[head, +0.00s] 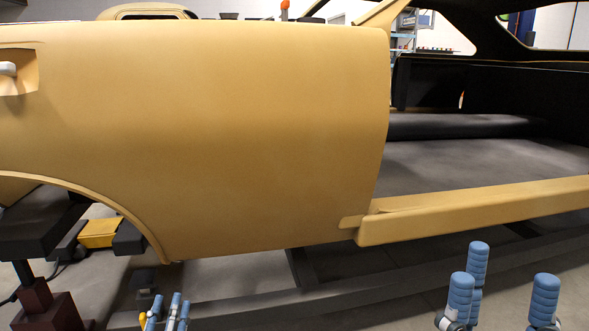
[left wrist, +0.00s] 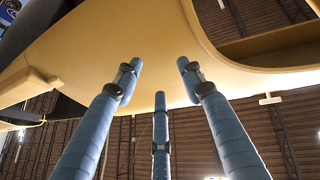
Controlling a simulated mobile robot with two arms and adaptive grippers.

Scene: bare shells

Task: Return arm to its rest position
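My left gripper (head: 166,310) shows at the bottom left of the head view, low beside the tan car body, with only its blue fingertips in frame. In the left wrist view its blue fingers (left wrist: 160,78) stand apart with nothing between them. My right gripper (head: 503,288) is at the bottom right of the head view, below the sill. Its blue fingers are spread apart and no object shows between them. Both arms behind the grippers are out of the head view.
A bare tan car body (head: 220,130) fills much of the head view, with a wheel arch at left and an open doorway at right. Its sill (head: 470,211) runs above my right gripper. A dark stand (head: 40,290) is at lower left. Grey floor shows at lower right.

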